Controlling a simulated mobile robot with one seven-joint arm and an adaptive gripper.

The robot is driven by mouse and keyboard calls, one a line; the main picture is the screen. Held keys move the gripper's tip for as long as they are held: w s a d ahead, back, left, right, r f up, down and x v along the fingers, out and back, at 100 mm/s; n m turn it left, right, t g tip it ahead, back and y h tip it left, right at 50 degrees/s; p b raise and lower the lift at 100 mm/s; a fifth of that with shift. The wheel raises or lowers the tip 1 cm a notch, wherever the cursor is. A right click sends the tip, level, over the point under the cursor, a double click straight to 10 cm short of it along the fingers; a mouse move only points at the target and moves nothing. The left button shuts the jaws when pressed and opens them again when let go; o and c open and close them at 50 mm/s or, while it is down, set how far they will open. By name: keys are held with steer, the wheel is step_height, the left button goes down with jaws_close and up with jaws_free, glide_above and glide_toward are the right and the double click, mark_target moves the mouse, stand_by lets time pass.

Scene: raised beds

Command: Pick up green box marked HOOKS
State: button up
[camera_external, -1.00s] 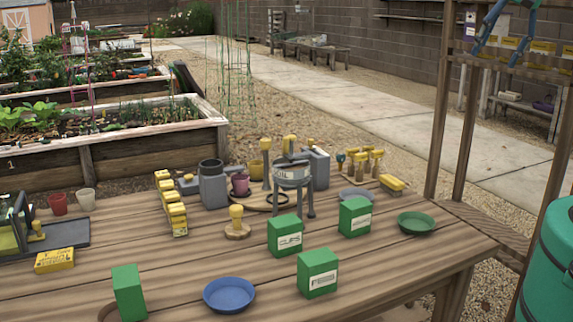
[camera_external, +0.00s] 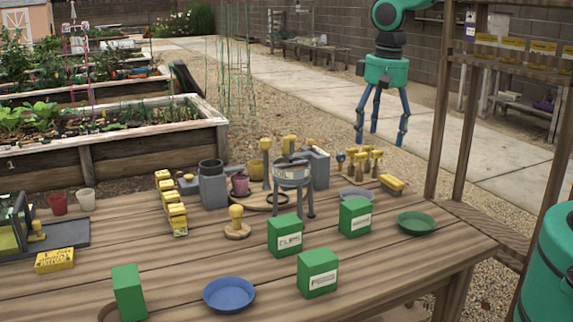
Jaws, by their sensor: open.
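Several green boxes stand upright on the wooden table. One is a rear right box (camera_external: 355,218), one a middle box (camera_external: 285,236) and one a front box (camera_external: 317,274), each with a white label. Another, a front left box (camera_external: 129,293), shows no label. The print is too small to read, so I cannot tell which is marked HOOKS. My gripper (camera_external: 381,138) hangs pointing down, open and empty, beyond the table's back edge in the picture. It is apart from all the boxes, with its fingers spread.
A blue dish (camera_external: 229,294) lies left of the front box, and a green dish (camera_external: 417,223) right of the rear box. A grey stand (camera_external: 292,175), yellow-handled tools (camera_external: 365,163) and a yellow block (camera_external: 391,185) crowd the back. Wooden posts (camera_external: 440,100) rise at the right.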

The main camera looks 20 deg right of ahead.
glide_above(356, 203)
step_height(356, 203, down, 8)
steer(key=r, duration=0.1)
steer(key=shift+f+g, duration=0.25)
steer(key=shift+g, duration=0.15)
steer(key=shift+f, duration=0.1)
steer(key=shift+f+b, duration=0.9)
steer(key=shift+f, duration=3.25)
steer(key=shift+f, duration=0.1)
steer(key=shift+s+f+b, duration=0.1)
steer(key=shift+f+b, duration=0.7)
steer(key=shift+f, duration=1.75)
steer(key=c, duration=1.5)
